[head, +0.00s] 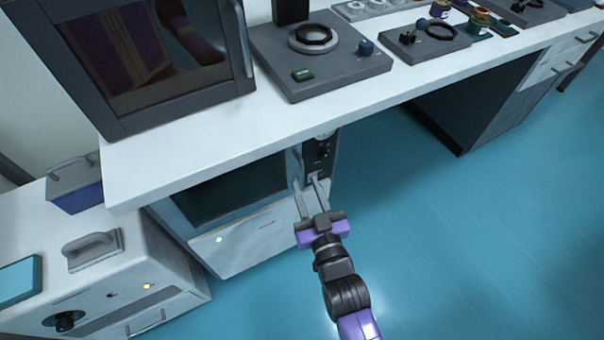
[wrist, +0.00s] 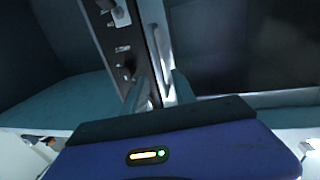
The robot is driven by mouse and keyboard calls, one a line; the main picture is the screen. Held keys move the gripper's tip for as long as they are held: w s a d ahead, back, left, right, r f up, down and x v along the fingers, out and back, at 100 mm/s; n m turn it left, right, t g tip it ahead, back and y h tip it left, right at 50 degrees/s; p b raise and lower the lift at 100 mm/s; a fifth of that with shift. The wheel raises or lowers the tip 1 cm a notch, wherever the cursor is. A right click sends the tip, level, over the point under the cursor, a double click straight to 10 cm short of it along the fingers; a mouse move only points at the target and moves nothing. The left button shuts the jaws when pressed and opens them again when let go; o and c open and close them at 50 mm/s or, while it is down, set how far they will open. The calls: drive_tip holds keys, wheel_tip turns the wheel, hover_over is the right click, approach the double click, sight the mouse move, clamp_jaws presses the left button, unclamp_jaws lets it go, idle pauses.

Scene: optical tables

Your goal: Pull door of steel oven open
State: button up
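The steel oven (head: 250,243) stands under the white bench, with a dark window (head: 235,190) in its door. The door looks shut. Its upright handle (wrist: 157,45) is a pale bar at the door's right edge, beside the dark control panel (head: 319,158). My gripper (head: 309,188) is in front of the handle, its two fingers pointing at the oven and spread apart. In the wrist view my gripper (wrist: 160,88) has one finger on each side of the handle's lower part. Whether the fingers touch it is unclear.
The bench top (head: 225,130) overhangs the oven and carries a dark-framed cabinet (head: 140,50) and a grey instrument (head: 320,65). A white box unit (head: 110,270) stands at the left, close to the oven. The blue floor (head: 480,230) is clear in front and to the right.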

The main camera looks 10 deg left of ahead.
sight(302, 176)
drive_tip(key=p+x, duration=0.1)
drive_tip(key=x, duration=0.2)
drive_tip(key=shift+r, duration=0.15)
drive_tip(key=shift+p+x, duration=0.4)
drive_tip(key=shift+x, duration=0.5)
clamp_jaws()
idle(0.8)
